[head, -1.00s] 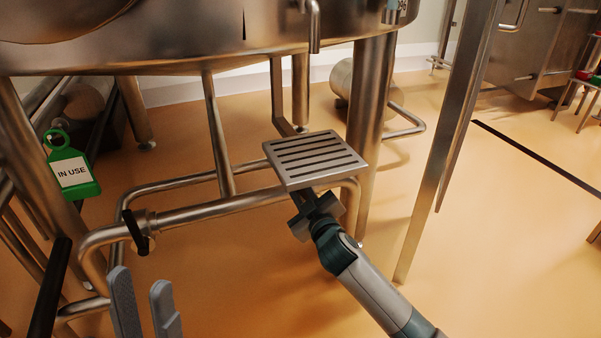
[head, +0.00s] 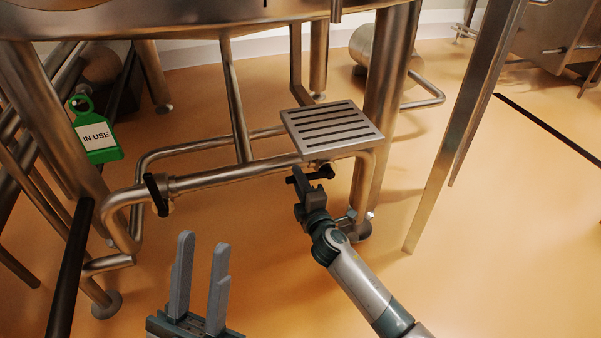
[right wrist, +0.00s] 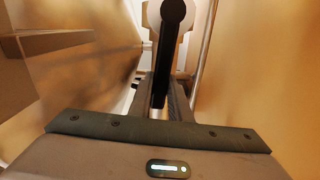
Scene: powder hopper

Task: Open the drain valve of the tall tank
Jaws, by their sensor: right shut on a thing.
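A steel tank (head: 180,20) on legs fills the top of the head view; only its lower edge shows. A steel pipe (head: 235,175) runs beneath it. One valve with a black handle (head: 157,195) sits at the pipe's left part. Another black handle (head: 323,172) shows just under a slotted plate at the right. My right gripper (head: 303,182) is shut on this right handle, which lies between the fingers in the right wrist view (right wrist: 161,75). The valve body there is mostly hidden. My left gripper (head: 203,245) is open and empty, lower left, apart from the pipes.
The slotted metal plate (head: 332,128) sits just above my right gripper. A green "IN USE" tag (head: 97,140) hangs at the left leg. Tank legs (head: 385,110) and a slanted steel post (head: 455,150) stand to the right. The floor (head: 500,240) at the right is clear.

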